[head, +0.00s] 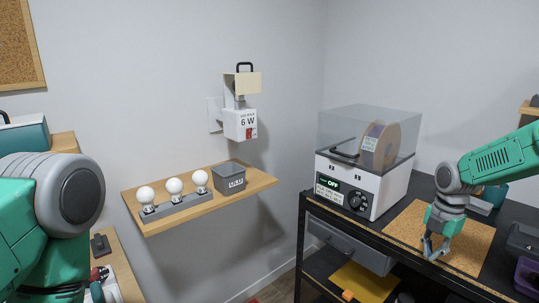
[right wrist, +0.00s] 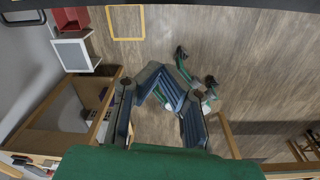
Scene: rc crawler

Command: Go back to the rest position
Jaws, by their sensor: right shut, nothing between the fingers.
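My right arm comes in from the right edge in the head view, over the black workbench (head: 314,200). My right gripper (head: 436,251) points down over the cork mat (head: 468,236). It is shut and holds nothing. I cannot tell whether its tips touch the mat. Its grey-blue fingers also show in the right wrist view (right wrist: 170,98), above wood-look floor. A large green and grey part of my left arm fills the left side of the head view, but the left gripper is out of the picture.
A filament dryer (head: 350,190) with a clear lid and a spool stands left of the mat. A wall shelf (head: 160,225) holds three white bulbs and a grey bin (head: 230,176). A purple container (head: 528,275) sits at the bench's right. Open floor lies between the benches.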

